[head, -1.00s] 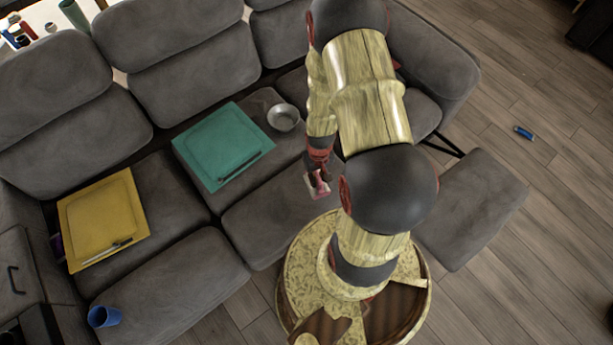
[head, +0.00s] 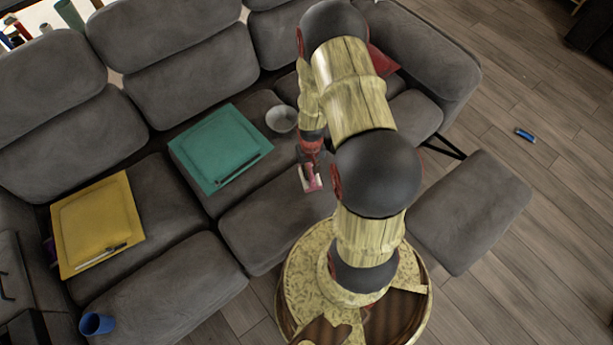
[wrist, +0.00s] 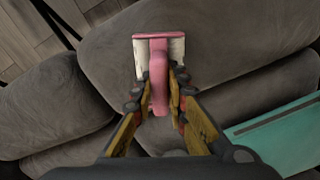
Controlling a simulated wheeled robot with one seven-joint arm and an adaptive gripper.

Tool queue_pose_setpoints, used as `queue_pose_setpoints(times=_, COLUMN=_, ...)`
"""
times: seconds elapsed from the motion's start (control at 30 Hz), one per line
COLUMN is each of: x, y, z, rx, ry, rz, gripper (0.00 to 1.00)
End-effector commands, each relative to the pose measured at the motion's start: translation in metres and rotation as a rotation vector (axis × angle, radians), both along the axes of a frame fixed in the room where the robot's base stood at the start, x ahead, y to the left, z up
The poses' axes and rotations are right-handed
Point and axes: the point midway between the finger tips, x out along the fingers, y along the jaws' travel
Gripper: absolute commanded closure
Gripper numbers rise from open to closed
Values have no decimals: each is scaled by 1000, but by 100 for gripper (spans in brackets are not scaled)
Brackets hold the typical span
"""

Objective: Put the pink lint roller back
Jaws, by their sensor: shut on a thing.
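The pink lint roller (head: 311,178) has a pink handle and a white roll. My gripper (head: 311,160) is shut on it above the grey sofa's seat, right of the teal tray. In the wrist view the lint roller (wrist: 159,75) points away from me, its white roll end outermost, and the fingers of my gripper (wrist: 160,98) close on its handle from both sides. Whether the roller touches the cushion below is hard to tell.
A teal tray (head: 196,147) and a yellow tray (head: 75,235) lie on the grey sofa (head: 235,265). A metal bowl (head: 281,119) sits beside the teal tray. A blue cup (head: 96,323) is at lower left. A blue object (head: 525,135) lies on the floor at right.

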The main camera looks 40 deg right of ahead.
Motion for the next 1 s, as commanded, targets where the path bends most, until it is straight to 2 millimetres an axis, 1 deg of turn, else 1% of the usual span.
queue_pose_setpoints(times=0.03, x=6, y=0, z=-9, rx=0, ry=-1, rz=2, gripper=100)
queue_pose_setpoints(times=0.27, x=17, y=-2, z=-19, rx=-1, ry=-2, rz=0, gripper=100)
queue_pose_setpoints(times=0.37, x=23, y=-2, z=-27, rx=-1, ry=-2, rz=0, gripper=100)
queue_pose_setpoints(times=0.5, x=22, y=-2, z=-51, rx=0, ry=0, rz=-1, gripper=100)
queue_pose_setpoints(times=0.57, x=22, y=-2, z=-57, rx=0, ry=0, rz=-1, gripper=100)
queue_pose_setpoints(times=0.83, x=23, y=-2, z=-56, rx=-1, ry=-2, rz=0, gripper=100)
queue_pose_setpoints(times=0.97, x=23, y=-2, z=-59, rx=-1, ry=-2, rz=0, gripper=100)
queue_pose_setpoints(times=1.0, x=23, y=-2, z=-59, rx=-1, ry=-2, rz=0, gripper=84)
